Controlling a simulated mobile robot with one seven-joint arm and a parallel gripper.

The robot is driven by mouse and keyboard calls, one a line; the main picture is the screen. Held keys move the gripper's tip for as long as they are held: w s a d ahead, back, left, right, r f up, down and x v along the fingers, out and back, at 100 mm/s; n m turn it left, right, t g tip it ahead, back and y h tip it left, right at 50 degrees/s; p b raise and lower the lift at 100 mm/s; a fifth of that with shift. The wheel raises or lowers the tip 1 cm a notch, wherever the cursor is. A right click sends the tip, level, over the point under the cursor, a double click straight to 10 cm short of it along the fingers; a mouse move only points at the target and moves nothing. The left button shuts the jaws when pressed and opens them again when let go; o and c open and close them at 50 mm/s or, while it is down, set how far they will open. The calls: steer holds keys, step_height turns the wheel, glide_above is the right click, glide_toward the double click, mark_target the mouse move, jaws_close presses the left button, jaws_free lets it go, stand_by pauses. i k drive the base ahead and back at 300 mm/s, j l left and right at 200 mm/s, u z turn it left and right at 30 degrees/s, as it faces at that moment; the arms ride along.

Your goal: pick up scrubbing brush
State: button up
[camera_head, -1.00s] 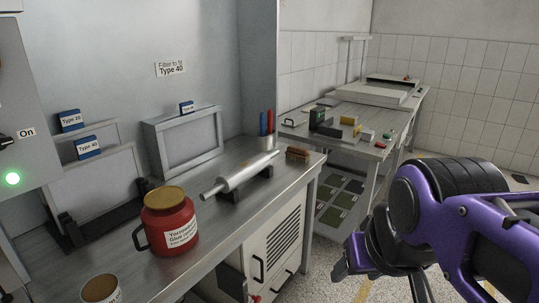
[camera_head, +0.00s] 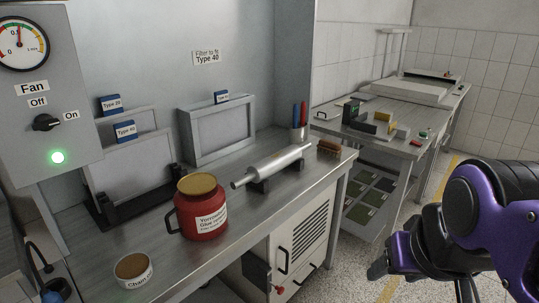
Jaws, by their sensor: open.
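The scrubbing brush (camera_head: 328,147), small with a brown body, lies near the right back end of the steel workbench (camera_head: 213,256). It sits beside the cup of red and blue pens, to the right of the metal roller. My gripper (camera_head: 424,292) is at the lower right, out over the floor and well apart from the bench and brush.
A red glue jar (camera_head: 202,208), a round tin (camera_head: 134,270) and a metal roller (camera_head: 270,165) stand on the bench. The pen cup (camera_head: 299,133) is close behind the brush. A second table (camera_head: 391,138) with blocks stands beyond. Floor right of the bench is clear.

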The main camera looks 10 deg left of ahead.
mark_target(330, 148)
steer(key=u, duration=0.45)
steer(key=i+l+u, duration=0.2)
steer(key=u, duration=0.2)
steer(key=i+l+u, duration=0.15)
steer(key=l+u, duration=0.25)
steer(key=i+l+u, duration=0.15)
steer(key=l, duration=0.25)
steer(key=i+l+u, duration=0.15)
steer(key=l, duration=0.25)
steer(key=i+l, duration=0.15)
steer(key=l, duration=0.45)
steer(key=i+l+u, duration=0.15)
steer(key=l, duration=1.05)
steer(key=i+l+u, duration=0.1)
steer(key=l, duration=0.5)
steer(key=k+j+z, duration=0.2)
steer(key=i+l, duration=0.1)
